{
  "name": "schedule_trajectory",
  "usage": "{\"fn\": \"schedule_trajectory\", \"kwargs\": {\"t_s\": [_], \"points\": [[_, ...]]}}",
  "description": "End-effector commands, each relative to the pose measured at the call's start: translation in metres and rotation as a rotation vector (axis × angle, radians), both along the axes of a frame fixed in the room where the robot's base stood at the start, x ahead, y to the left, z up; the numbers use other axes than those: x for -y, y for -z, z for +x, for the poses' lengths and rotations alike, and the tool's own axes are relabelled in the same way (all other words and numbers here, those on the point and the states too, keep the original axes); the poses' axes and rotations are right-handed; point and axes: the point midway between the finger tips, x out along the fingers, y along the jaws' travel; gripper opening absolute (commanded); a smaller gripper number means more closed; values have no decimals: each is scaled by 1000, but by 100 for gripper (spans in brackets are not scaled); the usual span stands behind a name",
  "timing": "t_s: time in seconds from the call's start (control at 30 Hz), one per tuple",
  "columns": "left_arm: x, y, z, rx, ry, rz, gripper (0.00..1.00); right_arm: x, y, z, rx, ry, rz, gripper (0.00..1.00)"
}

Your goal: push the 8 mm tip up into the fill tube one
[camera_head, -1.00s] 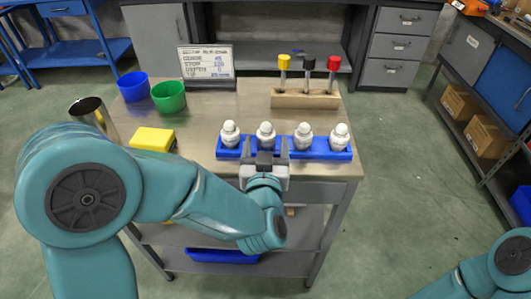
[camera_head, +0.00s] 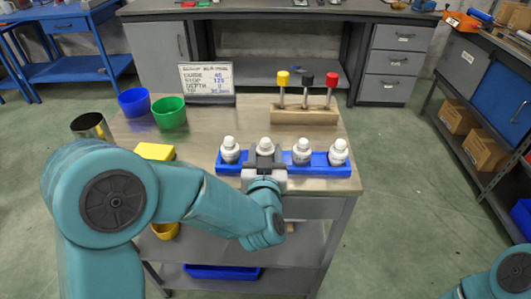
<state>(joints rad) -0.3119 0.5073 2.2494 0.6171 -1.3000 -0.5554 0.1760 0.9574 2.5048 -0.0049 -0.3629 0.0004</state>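I cannot pick out an 8 mm tip or a fill tube by sight. Several white bottles with rounded caps stand upright in a row in a blue rack (camera_head: 318,171) at the table's front. My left gripper (camera_head: 265,158) is at the second bottle from the left (camera_head: 265,145), with its fingers close on either side. It appears shut on this bottle, whose lower part is hidden; the bottle still stands in the rack. A wooden block (camera_head: 304,117) behind holds tools with yellow (camera_head: 283,78), black (camera_head: 306,79) and red (camera_head: 331,81) tops. My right gripper is out of view.
A yellow block (camera_head: 155,152) lies near my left arm. A small sign (camera_head: 206,78) stands at the back. The table's middle is clear.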

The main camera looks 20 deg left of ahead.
Motion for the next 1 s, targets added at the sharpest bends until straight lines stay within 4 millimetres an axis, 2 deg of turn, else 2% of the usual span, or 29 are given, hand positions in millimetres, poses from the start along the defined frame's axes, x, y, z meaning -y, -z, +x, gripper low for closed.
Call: {"fn": "schedule_trajectory", "kwargs": {"t_s": [0.17,0.83,1.0], "points": [[0,-4,0,1,0,-1,11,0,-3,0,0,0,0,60],[0,-49,0,2,0,0,11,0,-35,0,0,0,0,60],[0,-51,0,1,0,-1,11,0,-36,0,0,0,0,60]]}}
